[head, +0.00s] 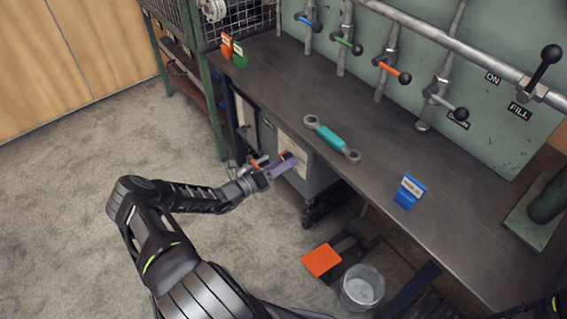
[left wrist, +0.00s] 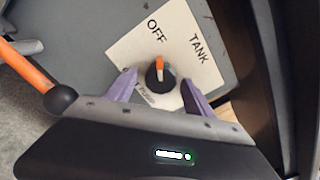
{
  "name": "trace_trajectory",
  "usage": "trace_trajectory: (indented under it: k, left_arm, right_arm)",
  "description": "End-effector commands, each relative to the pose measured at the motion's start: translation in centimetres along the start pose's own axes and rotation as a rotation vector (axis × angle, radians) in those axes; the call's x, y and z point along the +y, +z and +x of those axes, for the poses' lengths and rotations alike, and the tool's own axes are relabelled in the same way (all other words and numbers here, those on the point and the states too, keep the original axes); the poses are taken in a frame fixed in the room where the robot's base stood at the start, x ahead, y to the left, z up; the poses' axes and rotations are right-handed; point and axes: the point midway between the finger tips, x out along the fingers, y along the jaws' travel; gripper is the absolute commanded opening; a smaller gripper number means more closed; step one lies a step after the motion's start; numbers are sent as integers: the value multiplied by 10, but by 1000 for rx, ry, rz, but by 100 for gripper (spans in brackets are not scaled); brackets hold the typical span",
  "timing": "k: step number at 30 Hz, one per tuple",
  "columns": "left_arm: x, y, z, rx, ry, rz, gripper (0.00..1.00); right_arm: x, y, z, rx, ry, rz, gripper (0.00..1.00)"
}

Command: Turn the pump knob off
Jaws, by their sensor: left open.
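The pump knob (left wrist: 160,82) is black with an orange pointer, on a pale plate (left wrist: 118,47) marked OFF and TANK, with a third, partly covered label at lower left. In the left wrist view the pointer is turned up the picture, roughly toward OFF. In the head view the plate (head: 292,141) is on the grey cabinet front under the bench. My left gripper (left wrist: 158,77) is open, with its purple fingers on either side of the knob. I cannot tell whether they touch it. The head view shows this gripper (head: 284,164) at the cabinet front. My right gripper is out of view.
An orange lever (left wrist: 24,73) with a black ball end is close to the left finger. The bench (head: 318,100) overhangs the cabinet and carries a teal wrench (head: 329,137) and a blue block (head: 409,192). A bucket (head: 362,288) and orange pedal (head: 321,260) are below.

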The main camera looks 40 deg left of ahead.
Motion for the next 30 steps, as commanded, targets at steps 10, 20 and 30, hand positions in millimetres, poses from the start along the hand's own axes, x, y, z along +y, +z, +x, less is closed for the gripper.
trace_trajectory:
  k: [10, 20, 30]
  left_arm:
    - [0, 1, -39, 0, 3, 0, 62]
    - [0, 0, -77, 0, 1, 0, 62]
    - [0, 0, -78, 0, 0, 0, 62]
  right_arm:
    - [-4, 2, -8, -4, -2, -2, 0]
    - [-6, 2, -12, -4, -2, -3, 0]
    - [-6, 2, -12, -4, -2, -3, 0]
